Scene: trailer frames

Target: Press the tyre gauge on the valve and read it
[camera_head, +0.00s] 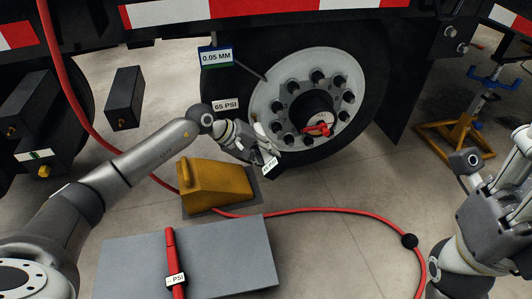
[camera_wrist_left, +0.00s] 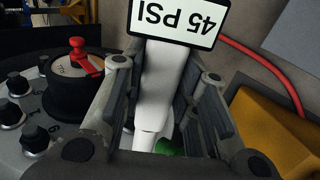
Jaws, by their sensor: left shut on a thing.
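My left gripper (camera_head: 262,146) is shut on a white stick-like gauge, seen between the fingers in the left wrist view (camera_wrist_left: 165,85). Its tag (camera_head: 269,163) reads 45 PSI, upside down in the wrist view. A small green part shows below it there. The gripper is in front of the lower left of the wheel (camera_head: 262,100). A red valve-like fitting (camera_head: 318,129) sits on the black hub; its red knob also shows in the left wrist view (camera_wrist_left: 77,46). The gauge looks apart from it. My right gripper (camera_head: 510,170) is cut by the right edge; its opening is unclear.
A red stick tagged "- PSI" (camera_head: 176,279) lies on a grey board (camera_head: 235,255). A yellow wheel chock (camera_head: 215,183) stands by the tyre. A red hose (camera_head: 340,210) crosses the floor. A yellow jack stand (camera_head: 455,135) is at right. Tags read 65 PSI (camera_head: 226,105) and 0.05 MM (camera_head: 216,57).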

